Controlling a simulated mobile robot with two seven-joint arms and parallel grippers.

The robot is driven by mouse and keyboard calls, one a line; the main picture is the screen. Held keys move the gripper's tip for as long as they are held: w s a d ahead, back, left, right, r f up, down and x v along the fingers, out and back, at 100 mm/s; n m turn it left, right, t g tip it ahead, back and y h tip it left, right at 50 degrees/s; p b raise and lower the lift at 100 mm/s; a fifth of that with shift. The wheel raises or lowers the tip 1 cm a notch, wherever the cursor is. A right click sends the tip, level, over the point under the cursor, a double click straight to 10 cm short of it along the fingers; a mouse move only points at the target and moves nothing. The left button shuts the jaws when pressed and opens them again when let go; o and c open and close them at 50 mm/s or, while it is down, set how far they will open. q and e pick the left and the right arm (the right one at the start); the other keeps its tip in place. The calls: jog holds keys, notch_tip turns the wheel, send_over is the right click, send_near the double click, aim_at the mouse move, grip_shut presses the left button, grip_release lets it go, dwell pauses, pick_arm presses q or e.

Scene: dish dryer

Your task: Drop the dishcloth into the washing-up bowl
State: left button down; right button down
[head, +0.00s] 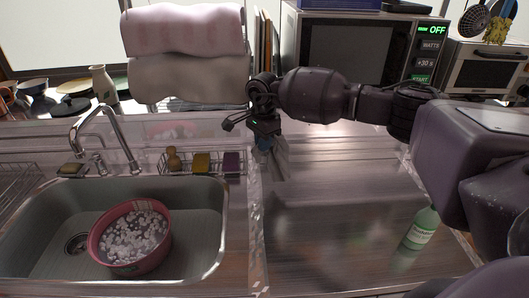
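The washing-up bowl (97,250) is pink and round. It stands in the sink and holds water with white foam. No dishcloth can be made out for certain. A pink-and-white cloth (182,30) and a beige cloth (190,78) hang one below the other at the top left. My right gripper (247,127) is to the right of these cloths, above the back of the worktop. Its fingers look spread. A small bluish thing (264,144) shows just below it, too unclear to identify. My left gripper is not in view.
The grey sink (213,262) has a curved tap (118,125) behind it. A wire rack with sponges (201,163) stands at its back edge. A green-labelled bottle (422,228) is on the right of the worktop (340,225), whose middle is clear. A microwave (350,50) stands behind.

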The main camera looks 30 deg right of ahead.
notch_tip(320, 180, up, 3)
jog(key=shift+r+p, duration=0.2)
jog(key=shift+p, duration=0.2)
jog(key=shift+f, duration=0.1)
